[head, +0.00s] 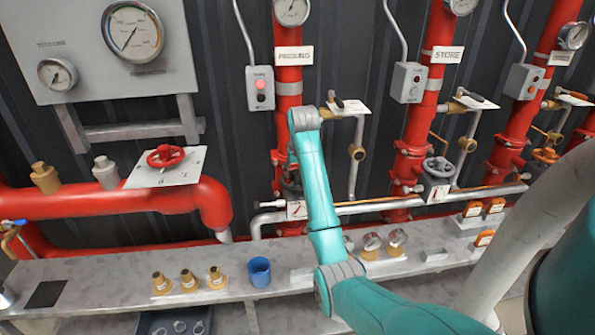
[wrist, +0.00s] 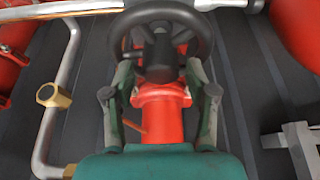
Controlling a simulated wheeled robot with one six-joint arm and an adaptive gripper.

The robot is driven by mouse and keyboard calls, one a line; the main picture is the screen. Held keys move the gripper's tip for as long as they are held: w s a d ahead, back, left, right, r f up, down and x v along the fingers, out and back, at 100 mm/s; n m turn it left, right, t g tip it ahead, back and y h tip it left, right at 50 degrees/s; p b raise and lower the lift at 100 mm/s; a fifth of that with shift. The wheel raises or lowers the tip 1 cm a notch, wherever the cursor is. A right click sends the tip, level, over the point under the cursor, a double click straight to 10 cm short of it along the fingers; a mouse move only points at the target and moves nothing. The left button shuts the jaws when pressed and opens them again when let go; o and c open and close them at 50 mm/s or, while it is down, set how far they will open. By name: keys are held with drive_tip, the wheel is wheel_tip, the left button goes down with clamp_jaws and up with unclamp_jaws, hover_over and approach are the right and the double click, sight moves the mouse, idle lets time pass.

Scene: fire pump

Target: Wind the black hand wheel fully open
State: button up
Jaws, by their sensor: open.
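The black hand wheel (wrist: 203,33) shows at the top middle of the wrist view, with a dark hub and a red valve body (wrist: 160,115) below it in the picture. My gripper (wrist: 160,73) is open, with one finger on each side of the hub and reaching to the near part of the rim. I cannot tell whether the fingers touch the wheel. In the head view only a dark part of the wheel (head: 290,183) shows on the red pipe, left of my arm. My arm hides the rest of it and the gripper there.
A red hand wheel (head: 166,156) on a white plate is to the left. A grey wheel (head: 438,166) and an orange wheel (head: 545,155) are to the right. A brass-fitted pipe (head: 357,152) runs close beside my arm. A shelf (head: 110,272) below holds fittings and a blue cup (head: 259,271).

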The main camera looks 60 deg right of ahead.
drive_tip(key=m, duration=0.1)
drive_tip(key=m+g, duration=0.1)
drive_tip(key=m, duration=0.1)
drive_tip(key=shift+w+a+m+h, duration=0.1)
drive_tip(key=shift+w+m+h, duration=0.1)
drive_tip(key=shift+m+h, duration=0.1)
drive_tip(key=m+g, duration=0.1)
drive_tip(key=m, duration=0.2)
drive_tip(key=shift+m+h, duration=0.3)
clamp_jaws()
drive_tip(key=n+t, duration=0.1)
drive_tip(key=n, duration=0.3)
drive_tip(key=shift+s+n, duration=0.15)
drive_tip(key=shift+n, duration=0.15)
drive_tip(key=n+t+y, duration=0.1)
drive_tip(key=n, duration=0.2)
drive_tip(key=shift+n, duration=0.3)
drive_tip(key=shift+t, duration=0.3)
